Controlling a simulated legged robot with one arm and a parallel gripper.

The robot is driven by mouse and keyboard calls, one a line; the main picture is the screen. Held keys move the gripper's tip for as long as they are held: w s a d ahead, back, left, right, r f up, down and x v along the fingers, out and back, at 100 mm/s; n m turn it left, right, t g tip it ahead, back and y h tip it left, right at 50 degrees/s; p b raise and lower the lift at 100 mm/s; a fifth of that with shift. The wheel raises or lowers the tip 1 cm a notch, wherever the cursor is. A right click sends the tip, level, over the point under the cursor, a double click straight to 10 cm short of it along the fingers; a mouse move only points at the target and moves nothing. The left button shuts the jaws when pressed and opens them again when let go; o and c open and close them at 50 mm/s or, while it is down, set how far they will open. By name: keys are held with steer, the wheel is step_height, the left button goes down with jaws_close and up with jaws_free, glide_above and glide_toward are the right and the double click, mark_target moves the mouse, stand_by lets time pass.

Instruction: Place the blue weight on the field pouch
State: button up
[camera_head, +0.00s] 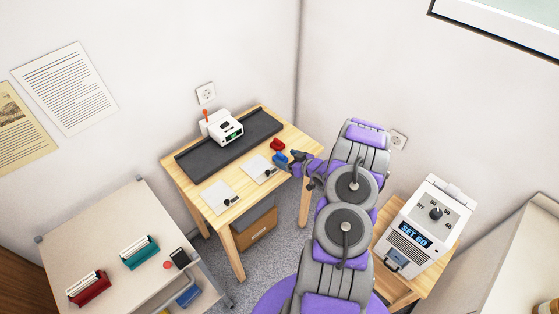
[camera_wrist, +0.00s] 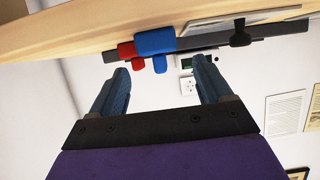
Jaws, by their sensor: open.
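The blue weight (camera_head: 280,157) stands on the wooden table (camera_head: 239,211) near its right end, beside the red weight (camera_head: 277,145). In the wrist view, which looks upside down, the blue weight (camera_wrist: 155,42) and red weight (camera_wrist: 127,50) show beyond my fingertips. My gripper (camera_head: 297,163) is just right of the blue weight in the head view. Two flat pale pieces (camera_head: 217,197) (camera_head: 259,169) with small dark items lie on the table; I cannot tell whether either is the field pouch.
A dark mat (camera_head: 190,160) along the table's back bears a white device (camera_head: 224,128). A beige table (camera_head: 110,240) with a red and a teal holder stands at front left. A white SET GO machine (camera_head: 425,225) stands on a wooden stand at right.

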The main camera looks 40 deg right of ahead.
mark_target(284, 157)
steer(key=b+x, duration=0.1)
steer(key=x, duration=0.3)
steer(key=shift+w+d+f, duration=0.1)
steer(key=shift+w+f, duration=0.05)
steer(key=shift+w, duration=0.05)
steer(key=shift+w+b, duration=0.3)
steer(key=shift+w, duration=0.1)
steer(key=shift+a, duration=0.2)
steer(key=shift+c, duration=0.6)
steer(key=shift+d, duration=0.1)
jaws_close()
